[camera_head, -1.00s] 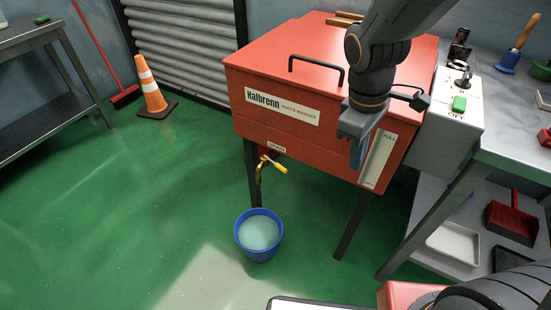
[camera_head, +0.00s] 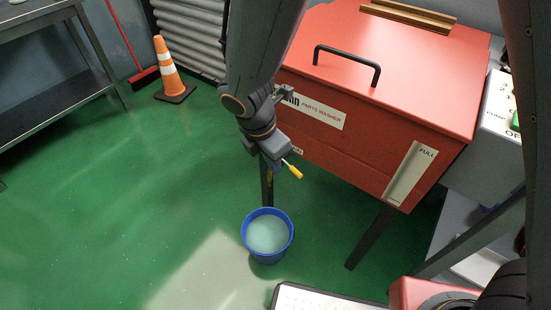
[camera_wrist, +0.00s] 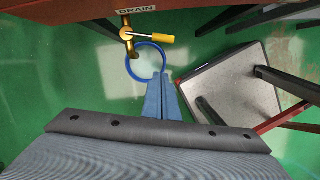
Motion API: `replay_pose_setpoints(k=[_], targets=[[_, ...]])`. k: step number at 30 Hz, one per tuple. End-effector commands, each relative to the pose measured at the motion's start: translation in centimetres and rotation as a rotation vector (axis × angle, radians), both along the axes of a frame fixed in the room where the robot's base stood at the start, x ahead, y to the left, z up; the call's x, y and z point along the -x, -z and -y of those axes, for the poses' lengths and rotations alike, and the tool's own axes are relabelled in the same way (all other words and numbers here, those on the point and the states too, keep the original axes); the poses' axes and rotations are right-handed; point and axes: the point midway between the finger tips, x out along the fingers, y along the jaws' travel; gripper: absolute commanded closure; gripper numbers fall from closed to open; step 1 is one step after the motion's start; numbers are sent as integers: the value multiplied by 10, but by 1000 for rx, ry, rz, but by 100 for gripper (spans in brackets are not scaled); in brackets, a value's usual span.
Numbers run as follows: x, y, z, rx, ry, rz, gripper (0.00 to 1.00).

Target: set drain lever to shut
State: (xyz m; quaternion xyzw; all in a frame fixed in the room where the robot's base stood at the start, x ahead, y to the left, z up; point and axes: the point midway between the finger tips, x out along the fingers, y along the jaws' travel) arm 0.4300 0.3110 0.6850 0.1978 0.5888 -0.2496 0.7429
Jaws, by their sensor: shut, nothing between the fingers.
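The drain lever (camera_wrist: 154,39) has a yellow grip and sticks out sideways to the right from a brass valve (camera_wrist: 128,36) under the DRAIN label (camera_wrist: 136,10). In the head view the lever's yellow grip (camera_head: 294,172) shows just right of my gripper, which hides most of the valve. In the wrist view my gripper (camera_wrist: 158,76) has its blue fingers together and empty, apart from the lever, with the tips below the grip in the picture. The red parts washer (camera_head: 340,150) carries the valve at its lower front.
A blue bucket (camera_head: 246,238) of pale liquid stands on the green floor below the valve. A washer leg (camera_head: 370,238) stands to the right. An orange cone (camera_head: 168,75) stands far left. The floor at left is clear.

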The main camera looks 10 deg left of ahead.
Motion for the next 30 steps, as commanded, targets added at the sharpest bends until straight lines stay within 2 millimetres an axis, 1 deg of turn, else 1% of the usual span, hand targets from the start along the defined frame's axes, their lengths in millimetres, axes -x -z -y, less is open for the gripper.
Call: replay_pose_setpoints(k=[1,9,12,18,22,30], targets=[[-1,13,3,4,2,-4,100],[-11,64,9,2,2,-3,100],[-24,63,19,0,5,-1,100],[-38,66,30,0,3,-1,100],[-42,67,32,-1,2,-1,100],[-42,67,32,-1,2,-1,100]])
